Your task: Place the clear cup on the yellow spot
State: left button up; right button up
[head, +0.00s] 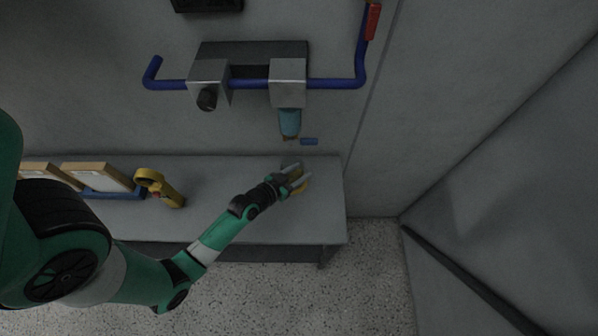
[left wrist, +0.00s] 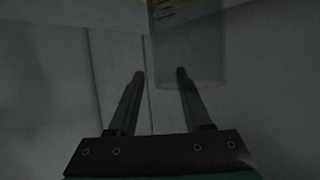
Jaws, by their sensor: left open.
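The clear cup (left wrist: 205,55) shows in the left wrist view as a see-through cylinder with dark marks, at the top and right of centre. My left gripper (left wrist: 159,73) is open. Its right fingertip overlaps the cup in that view, while its left finger lies left of the cup; I cannot tell whether they touch. In the head view my left gripper (head: 302,179) is low over the right end of the bench. A yellow patch (head: 297,184) shows between its fingers, probably the yellow spot. The cup is hard to make out there. My right gripper is not in view.
The grey bench (head: 232,180) runs along the wall. A blue pipe (head: 335,84) with metal blocks and a teal cylinder (head: 289,122) is above. The bench middle is clear.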

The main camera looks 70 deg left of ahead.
pick_arm(q)
jog(key=v, duration=1.2)
